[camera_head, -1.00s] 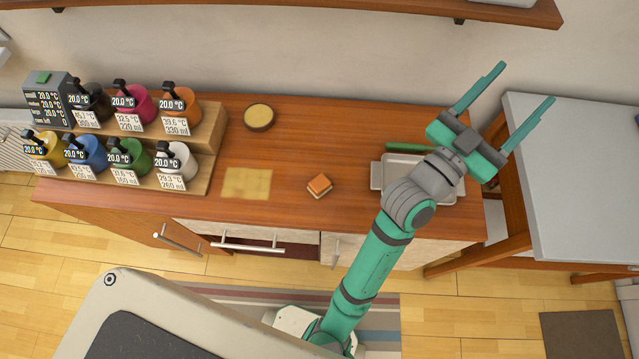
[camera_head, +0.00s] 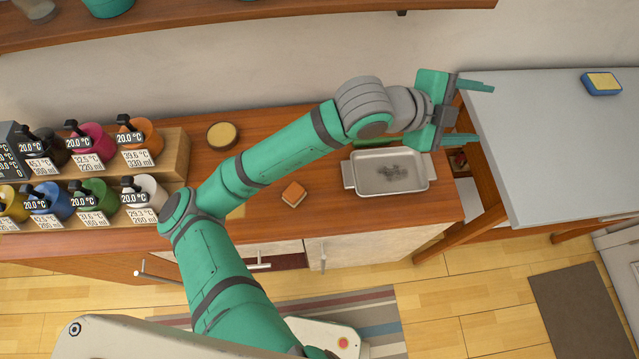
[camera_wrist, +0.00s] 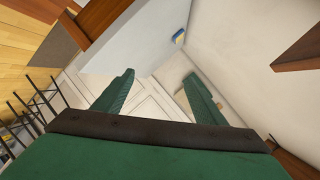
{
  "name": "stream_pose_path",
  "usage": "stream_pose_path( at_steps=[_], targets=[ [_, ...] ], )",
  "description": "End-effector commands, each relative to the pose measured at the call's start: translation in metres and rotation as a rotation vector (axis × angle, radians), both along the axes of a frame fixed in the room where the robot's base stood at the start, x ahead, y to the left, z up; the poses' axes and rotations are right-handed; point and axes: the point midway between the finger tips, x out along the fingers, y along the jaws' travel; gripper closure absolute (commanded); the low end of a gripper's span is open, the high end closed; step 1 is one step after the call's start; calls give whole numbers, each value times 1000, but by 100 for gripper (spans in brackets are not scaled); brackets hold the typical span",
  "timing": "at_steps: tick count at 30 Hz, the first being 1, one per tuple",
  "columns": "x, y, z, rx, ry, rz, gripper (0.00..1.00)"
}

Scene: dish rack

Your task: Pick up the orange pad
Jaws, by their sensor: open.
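The orange pad (camera_head: 293,192) is a small block with an orange top and a paler lower layer. It lies on the wooden counter, left of the metal tray, in the head view. My gripper (camera_head: 484,112) is open and empty, up and to the right of the pad, near the gap between the counter and the grey table. In the wrist view the two green fingers (camera_wrist: 160,90) are spread with nothing between them. The pad does not show in the wrist view.
A metal tray (camera_head: 432,184) stands right of the pad. Labelled mugs sit on a stepped wooden stand (camera_head: 178,150) at left. A round dish (camera_head: 222,135) is behind the pad. A blue and yellow sponge (camera_head: 601,84) lies on the grey table (camera_head: 560,160). A shelf (camera_head: 250,22) hangs above.

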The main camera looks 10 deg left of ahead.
Motion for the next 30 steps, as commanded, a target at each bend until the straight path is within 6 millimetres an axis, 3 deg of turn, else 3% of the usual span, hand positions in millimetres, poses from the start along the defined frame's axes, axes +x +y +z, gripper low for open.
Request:
stream_pose_path(
  at_steps=[8, 12, 18, 21, 25, 30],
  targets=[
    [-14, 90, -85, 435, 100, -41, 35],
    [-31, 156, -120, 643, 189, -49, 35],
    [-65, 258, -150, 896, 347, -47, 35],
    [-83, 298, -155, 983, 418, -45, 35],
    [-100, 330, -157, 1050, 482, -45, 35],
    [-108, 343, -166, 1078, 514, -47, 35]
  ],
)
